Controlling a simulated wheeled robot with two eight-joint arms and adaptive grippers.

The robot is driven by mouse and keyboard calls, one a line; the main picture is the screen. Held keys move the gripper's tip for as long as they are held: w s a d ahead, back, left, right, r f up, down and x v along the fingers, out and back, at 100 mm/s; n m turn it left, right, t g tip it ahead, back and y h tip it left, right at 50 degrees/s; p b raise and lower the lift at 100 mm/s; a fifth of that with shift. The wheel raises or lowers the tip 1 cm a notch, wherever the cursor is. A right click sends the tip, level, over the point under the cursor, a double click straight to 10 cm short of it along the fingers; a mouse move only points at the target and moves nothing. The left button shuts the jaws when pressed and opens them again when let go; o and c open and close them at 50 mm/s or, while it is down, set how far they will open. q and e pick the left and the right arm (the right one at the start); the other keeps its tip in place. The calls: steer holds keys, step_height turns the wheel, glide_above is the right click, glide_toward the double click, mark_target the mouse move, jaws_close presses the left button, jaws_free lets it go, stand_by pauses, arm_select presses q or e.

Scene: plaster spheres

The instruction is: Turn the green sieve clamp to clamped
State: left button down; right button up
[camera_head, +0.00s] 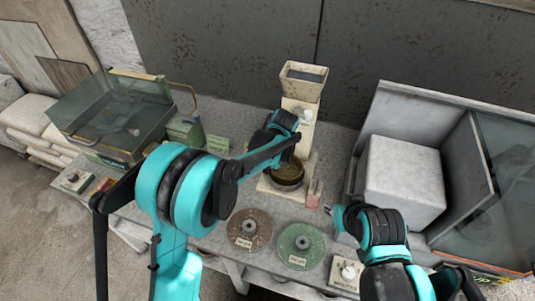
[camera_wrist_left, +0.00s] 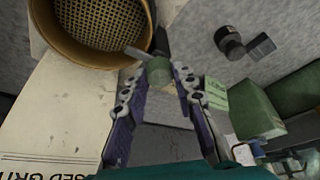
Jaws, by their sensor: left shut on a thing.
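The green sieve clamp (camera_wrist_left: 158,70) is a small green knob with a grey lever at the rim of the round brass sieve (camera_wrist_left: 64,42) in the left wrist view. My left gripper (camera_wrist_left: 160,80) has its two fingers on either side of the knob and is shut on it. In the head view the sieve (camera_head: 288,173) sits at the foot of the hopper machine; my left arm covers the clamp there. My right gripper (camera_head: 337,215) is right of the green disc, away from the sieve; its finger opening is too small to tell.
The hopper machine (camera_head: 303,83) stands behind the sieve. A brown disc (camera_head: 249,230) and a green disc (camera_head: 301,246) lie in front. A glass-sided case (camera_head: 115,112) is at the left, a pale block (camera_head: 403,180) at the right. A green box (camera_wrist_left: 257,112) is near my left gripper.

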arm_select(q)
steer(key=c, duration=1.2)
jaws_free()
steer(key=v, duration=1.2)
steer(key=s+a+m+t+h+b, duration=0.2)
steer(key=s+a+m+b, duration=0.2)
steer(key=s+a, duration=1.2)
steer(key=shift+m+t, duration=0.6)
steer(key=shift+m, duration=0.2)
steer(key=s+a+f, duration=0.1)
steer(key=s, duration=0.1)
steer(key=s+a+f, duration=0.1)
steer(key=s+f, duration=0.1)
steer(key=s, duration=0.1)
steer(key=s+a+f+b, duration=0.1)
steer(key=s+f, duration=0.1)
steer(key=shift+s+a, duration=0.25)
